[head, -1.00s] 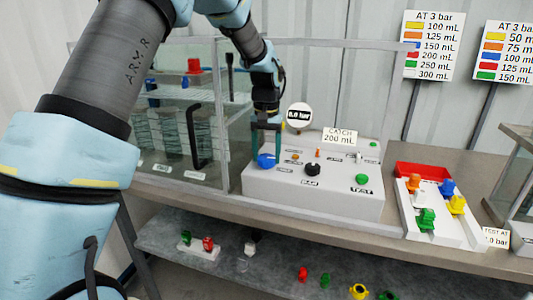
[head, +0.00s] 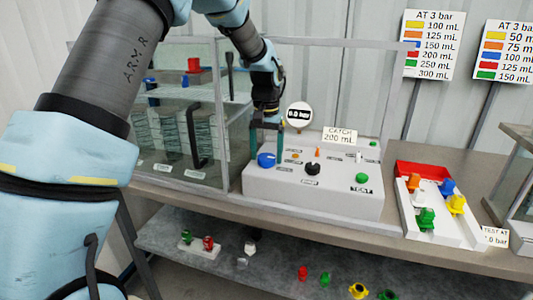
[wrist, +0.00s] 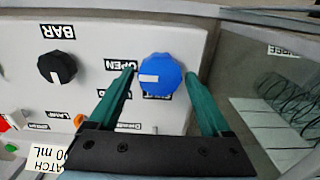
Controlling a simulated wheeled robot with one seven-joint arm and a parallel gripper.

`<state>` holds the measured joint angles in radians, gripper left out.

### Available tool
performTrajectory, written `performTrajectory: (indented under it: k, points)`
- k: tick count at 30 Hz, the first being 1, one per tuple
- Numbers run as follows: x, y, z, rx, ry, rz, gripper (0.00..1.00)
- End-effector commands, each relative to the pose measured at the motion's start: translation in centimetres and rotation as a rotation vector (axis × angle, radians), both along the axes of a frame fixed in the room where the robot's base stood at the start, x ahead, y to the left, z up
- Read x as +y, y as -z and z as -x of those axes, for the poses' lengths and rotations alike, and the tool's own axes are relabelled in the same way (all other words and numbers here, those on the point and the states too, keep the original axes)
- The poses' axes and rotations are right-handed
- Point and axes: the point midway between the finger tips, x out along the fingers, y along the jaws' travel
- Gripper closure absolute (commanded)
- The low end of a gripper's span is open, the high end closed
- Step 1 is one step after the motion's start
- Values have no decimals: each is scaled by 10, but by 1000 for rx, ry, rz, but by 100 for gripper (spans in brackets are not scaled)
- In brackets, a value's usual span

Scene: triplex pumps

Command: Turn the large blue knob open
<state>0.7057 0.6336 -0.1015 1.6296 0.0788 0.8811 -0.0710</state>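The large blue knob (head: 266,160) sits at the left end of the grey-white control panel (head: 330,206). In the wrist view the blue knob (wrist: 160,72) has a white mark on its left side, pointing left, close to the OPEN label (wrist: 122,65). Another label, partly hidden, lies just below the knob. My gripper (head: 267,150) points down at the knob. In the wrist view my gripper (wrist: 161,74) is open, with one teal fingertip on each side of the knob. A gap shows on both sides. I cannot tell whether the fingertips reach knob height.
A black knob (head: 312,169) and a green button (head: 362,178) are on the same panel. A round gauge (head: 298,115) stands behind, near my wrist. A glass tank (head: 180,130) is close on the left. A white tray (head: 445,232) with coloured parts is at right.

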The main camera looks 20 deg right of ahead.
Motion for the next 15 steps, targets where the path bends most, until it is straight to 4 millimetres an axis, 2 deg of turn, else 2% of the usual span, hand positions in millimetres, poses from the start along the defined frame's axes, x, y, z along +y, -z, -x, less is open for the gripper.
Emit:
performTrajectory:
  k: [1,3,11,15]
  points:
    - [0,0,0,0,0,0,11]
    - [0,0,0,1,-1,-1,4]
    - [0,-1,0,1,-1,-1,4]
    - [-1,-13,0,-1,-2,3,4]
